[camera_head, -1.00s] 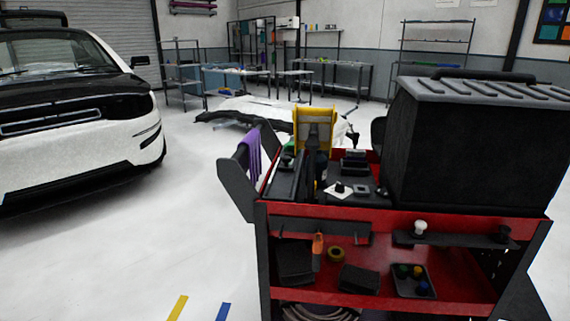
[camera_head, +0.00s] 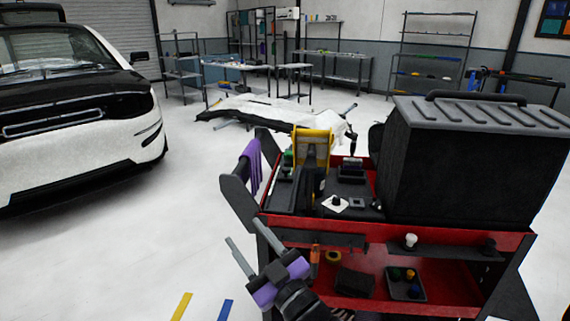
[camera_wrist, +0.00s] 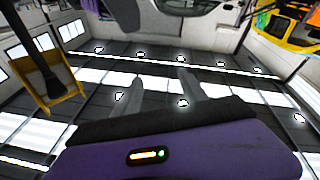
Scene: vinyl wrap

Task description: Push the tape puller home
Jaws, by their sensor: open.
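My gripper (camera_head: 245,232) is purple and dark with two grey fingers. It is open and empty, in front of the red tool cart's left side, with its fingers pointing up and to the left. The wrist view shows the spread fingers (camera_wrist: 160,90) against the ceiling lights, with nothing between them. On the cart top (camera_head: 368,218) stand a yellow holder (camera_head: 314,145), a white square with a black knob (camera_head: 335,203) and several dark items. I cannot tell which of these, if any, is the tape puller.
A large black case (camera_head: 470,165) fills the cart's right side. Purple cloths (camera_head: 251,165) hang at its left end. The lower shelf holds small items and a tray (camera_head: 404,284). A white car (camera_head: 75,120) stands at the left. The floor (camera_head: 190,200) between is clear.

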